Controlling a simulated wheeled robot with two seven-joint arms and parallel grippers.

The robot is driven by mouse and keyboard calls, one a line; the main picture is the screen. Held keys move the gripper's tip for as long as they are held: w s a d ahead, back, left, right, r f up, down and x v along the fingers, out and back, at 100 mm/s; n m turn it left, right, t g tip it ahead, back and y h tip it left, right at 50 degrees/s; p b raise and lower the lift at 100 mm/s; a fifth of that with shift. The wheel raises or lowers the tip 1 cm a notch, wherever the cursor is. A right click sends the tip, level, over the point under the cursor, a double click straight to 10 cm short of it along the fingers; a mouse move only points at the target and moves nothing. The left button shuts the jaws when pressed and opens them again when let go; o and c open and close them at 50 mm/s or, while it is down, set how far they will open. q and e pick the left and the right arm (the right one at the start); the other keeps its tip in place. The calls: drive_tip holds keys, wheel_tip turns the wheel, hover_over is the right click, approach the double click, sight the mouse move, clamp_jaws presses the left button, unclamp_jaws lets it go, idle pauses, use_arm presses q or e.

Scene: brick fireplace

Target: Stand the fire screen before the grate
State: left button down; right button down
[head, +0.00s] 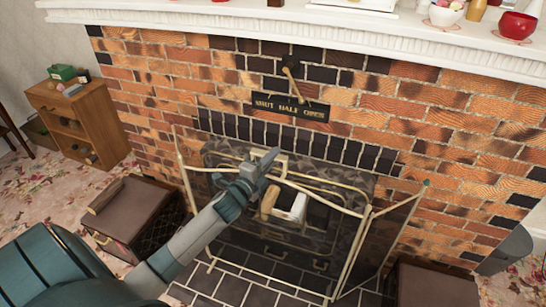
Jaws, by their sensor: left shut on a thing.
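The fire screen (362,240) has a thin brass frame, see-through mesh and folding side panels. It appears upright over the hearth, in front of the dark fireplace opening. My left gripper (268,166) is shut on its top, near the middle. Whether the screen's feet touch the tiles is unclear. The dark grate (318,215) shows behind the mesh, with a pale block and a tan piece near it. My left arm hides part of the screen's left side. My right gripper is not visible.
Dark hearth tiles (232,287) lie in front. A brown-topped box (130,207) stands left of the screen and another (435,287) stands right, close to the side panel. A wooden cabinet (85,120) stands farther left. The white mantel (250,22) runs above, with bowls at right.

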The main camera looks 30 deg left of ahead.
use_arm(q)
drive_tip(key=shift+f, duration=0.1)
idle(0.8)
idle(0.7)
drive_tip(key=c, duration=1.8)
unclamp_jaws()
drive_tip(key=o, duration=0.3)
drive_tip(key=shift+s+f, duration=0.1)
drive_tip(key=shift+f, duration=0.3)
drive_tip(key=shift+s+r, duration=0.1)
drive_tip(key=shift+r, duration=0.1)
drive_tip(key=shift+s+d, duration=0.1)
